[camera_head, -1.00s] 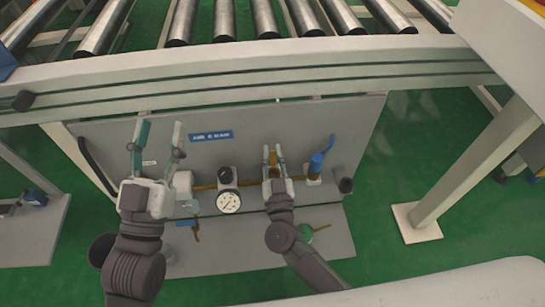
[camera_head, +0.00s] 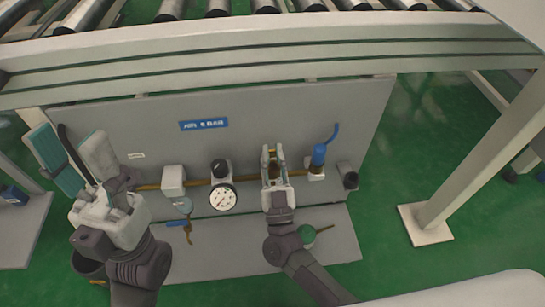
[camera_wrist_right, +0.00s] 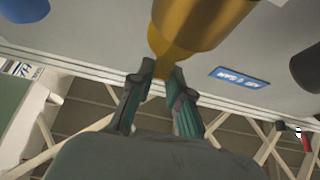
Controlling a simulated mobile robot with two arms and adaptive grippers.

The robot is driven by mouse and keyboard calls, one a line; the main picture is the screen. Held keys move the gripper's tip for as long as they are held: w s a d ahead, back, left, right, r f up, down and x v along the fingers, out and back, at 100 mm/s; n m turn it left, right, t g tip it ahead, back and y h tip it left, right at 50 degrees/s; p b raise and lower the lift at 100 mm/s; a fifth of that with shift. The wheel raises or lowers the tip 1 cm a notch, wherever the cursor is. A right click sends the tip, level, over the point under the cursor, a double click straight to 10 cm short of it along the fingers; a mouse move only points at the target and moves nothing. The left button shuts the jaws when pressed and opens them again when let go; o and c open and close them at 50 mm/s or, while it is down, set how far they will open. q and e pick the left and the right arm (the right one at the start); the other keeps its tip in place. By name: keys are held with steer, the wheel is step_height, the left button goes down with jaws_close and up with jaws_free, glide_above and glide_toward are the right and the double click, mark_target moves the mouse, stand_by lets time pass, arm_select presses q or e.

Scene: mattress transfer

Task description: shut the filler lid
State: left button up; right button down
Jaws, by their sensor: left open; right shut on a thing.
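A brass-coloured fitting (camera_wrist_right: 200,20) fills the top of the right wrist view and narrows towards my fingertips. My right gripper (camera_head: 272,153) is shut on its narrow end, in front of the grey panel (camera_head: 300,110); the fingers also show in the right wrist view (camera_wrist_right: 160,79). Whether this fitting is the filler lid, and how far it is turned, I cannot tell. My left gripper (camera_head: 68,145) is open and empty, its fingers spread wide at the panel's left edge.
Left of my right gripper are a round gauge (camera_head: 222,197) and a white block (camera_head: 173,181) on a brass pipe. A blue-topped valve (camera_head: 318,157) stands close on the right. The conveyor frame (camera_head: 300,58) crosses above; a post (camera_head: 470,165) stands right.

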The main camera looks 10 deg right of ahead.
steer(key=shift+s+f+t+b, duration=0.2)
steer(key=shift+f+t+b, duration=0.1)
steer(key=shift+b, duration=0.2)
steer(key=c, duration=1.1)
jaws_free()
steer(key=shift+r, duration=0.1)
steer(key=v, duration=1.2)
